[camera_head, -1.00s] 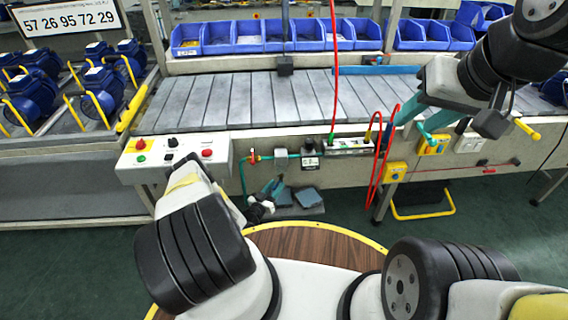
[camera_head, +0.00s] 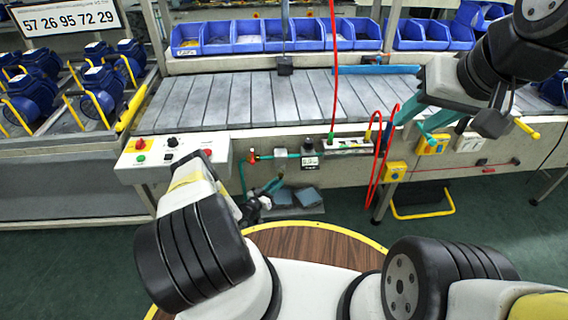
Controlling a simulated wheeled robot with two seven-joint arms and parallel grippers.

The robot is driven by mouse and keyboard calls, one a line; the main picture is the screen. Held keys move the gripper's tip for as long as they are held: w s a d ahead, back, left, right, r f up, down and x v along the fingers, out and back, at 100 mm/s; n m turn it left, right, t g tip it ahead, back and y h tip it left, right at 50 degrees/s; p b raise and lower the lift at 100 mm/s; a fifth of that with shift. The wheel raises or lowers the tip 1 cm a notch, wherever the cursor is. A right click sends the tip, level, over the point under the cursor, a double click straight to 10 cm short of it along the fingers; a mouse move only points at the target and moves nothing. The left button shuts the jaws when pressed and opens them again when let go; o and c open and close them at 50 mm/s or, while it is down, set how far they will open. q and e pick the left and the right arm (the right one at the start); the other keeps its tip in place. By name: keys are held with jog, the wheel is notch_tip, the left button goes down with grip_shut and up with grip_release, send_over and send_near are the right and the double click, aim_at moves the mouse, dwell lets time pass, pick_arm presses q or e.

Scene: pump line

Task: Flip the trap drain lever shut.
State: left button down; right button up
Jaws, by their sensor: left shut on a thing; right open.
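The small grey trap (camera_head: 280,166) hangs on the teal air pipe at the front of the bench, left of a black gauge unit. My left gripper (camera_head: 279,179) has its teal fingers shut just below the trap. They close on a small part there, apparently the trap drain lever, which the fingers hide; its angle cannot be told. My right gripper (camera_head: 411,127) is open and empty, in front of the bench's right part near the red hose.
A control box (camera_head: 172,155) with buttons is left of the trap. A black gauge unit (camera_head: 309,158) and a valve strip (camera_head: 348,146) are to its right. A red hose (camera_head: 378,175) loops down. Grey pads (camera_head: 307,197) lie below the trap.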

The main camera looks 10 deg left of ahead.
pick_arm(q)
jog(key=shift+a+m+g+h, duration=0.1)
jog(key=shift+m+g+h, duration=0.25)
jog(key=shift+h, duration=0.25)
jog(key=c, duration=1.4)
grip_release()
jog(key=shift+c, duration=0.2)
jog(key=shift+a, duration=0.1)
jog(key=v, duration=0.7)
jog(key=shift+s, duration=0.3)
jog(key=shift+a, duration=0.15)
